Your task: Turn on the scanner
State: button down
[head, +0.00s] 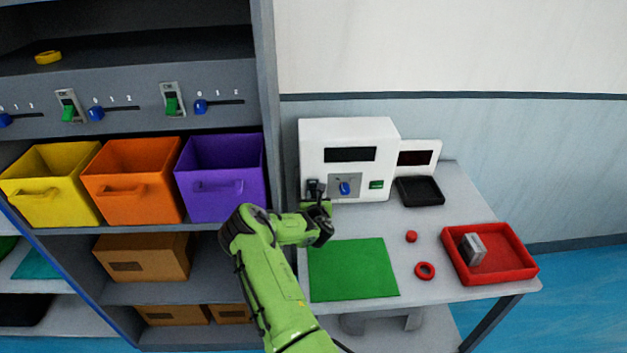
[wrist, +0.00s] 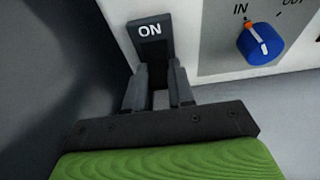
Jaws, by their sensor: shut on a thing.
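The scanner (head: 322,135) is a white box at the back left of the table, with a dark display, a blue knob (head: 345,188) and a green button (head: 376,185). A black switch (head: 312,186) is at its lower left; in the wrist view the switch (wrist: 151,38) carries the word ON. My gripper (head: 318,198) is at this switch, and in the wrist view its fingers (wrist: 158,78) are shut on its lower part. The fingers hide some of the switch. The blue knob (wrist: 260,42) has its orange mark near IN.
A green mat (head: 352,270) lies in front of the scanner. A black tray (head: 420,191), a red disc (head: 411,236), a red ring (head: 425,271) and a red tray (head: 515,268) holding a grey block (head: 473,250) are to the right. A shelf with coloured bins stands left.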

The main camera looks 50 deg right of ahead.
jog(key=r+g+y+p, duration=0.1)
jog(key=p, duration=0.7)
jog(key=shift+s+a+r+g+y, duration=0.1)
jog(key=shift+r+g+y, duration=0.1)
jog(key=shift+g+y, duration=0.15)
jog(key=p, duration=0.2)
jog(key=g+y+p, duration=0.1)
jog(key=p, duration=0.1)
jog(key=shift+r+y+p, duration=0.2)
jog(key=shift+y+p, duration=0.05)
jog(key=shift+p, duration=0.05)
jog(key=shift+g+y+p, duration=0.65)
jog(key=shift+y+p, duration=0.05)
jog(key=shift+p, duration=0.15)
jog(key=shift+g+y, duration=0.5)
jog(key=shift+y, duration=0.1)
jog(key=shift+r, duration=0.1)
jog(key=c, duration=1)
grip_release()
jog(key=shift+w+d, duration=0.2)
jog(key=shift+o, duration=0.2)
